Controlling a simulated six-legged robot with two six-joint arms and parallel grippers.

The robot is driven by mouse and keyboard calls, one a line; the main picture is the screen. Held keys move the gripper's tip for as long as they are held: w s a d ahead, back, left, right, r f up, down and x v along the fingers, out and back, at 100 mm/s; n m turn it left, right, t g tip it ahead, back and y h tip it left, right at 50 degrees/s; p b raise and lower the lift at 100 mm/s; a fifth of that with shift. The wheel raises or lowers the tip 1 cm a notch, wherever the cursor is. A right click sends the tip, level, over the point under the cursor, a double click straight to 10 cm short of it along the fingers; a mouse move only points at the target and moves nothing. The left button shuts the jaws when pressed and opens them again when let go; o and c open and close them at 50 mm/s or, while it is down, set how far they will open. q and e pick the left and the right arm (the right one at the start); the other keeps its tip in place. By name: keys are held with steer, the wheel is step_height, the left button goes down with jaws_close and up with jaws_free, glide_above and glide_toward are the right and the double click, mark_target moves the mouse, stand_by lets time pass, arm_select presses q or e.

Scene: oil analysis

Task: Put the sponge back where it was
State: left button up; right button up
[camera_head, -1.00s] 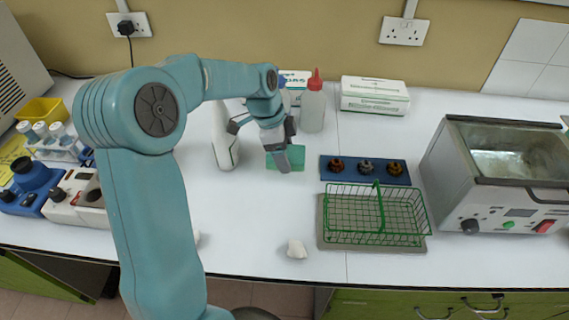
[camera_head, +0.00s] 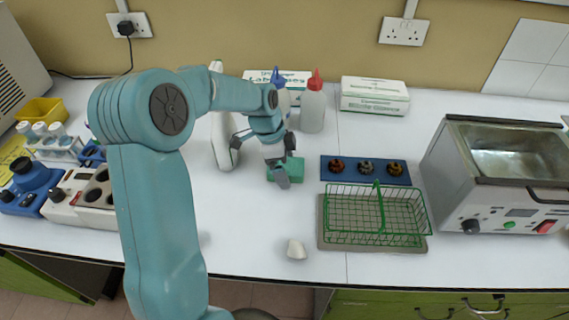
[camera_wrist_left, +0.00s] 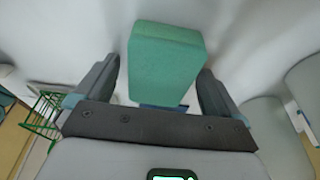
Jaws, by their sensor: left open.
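The green sponge (camera_head: 295,166) is on or just above the white table, left of the blue tray in the head view. My left gripper (camera_head: 281,164) is over it and partly hides it. In the left wrist view the sponge (camera_wrist_left: 166,58) stands out between the two spread fingers of my left gripper (camera_wrist_left: 157,90), with gaps beside it. The gripper is open. Whether the sponge's underside touches the table is hidden. My right gripper is not in view.
A white bottle (camera_head: 222,148) stands left of the gripper, and a red-capped bottle (camera_head: 312,110) behind it. To the right are a blue tray (camera_head: 345,178) with small round parts, a green wire basket (camera_head: 400,235) and a metal bath (camera_head: 480,185).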

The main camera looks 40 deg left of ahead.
arm_select(q)
steer(key=v, duration=1.2)
steer(key=shift+r, duration=0.1)
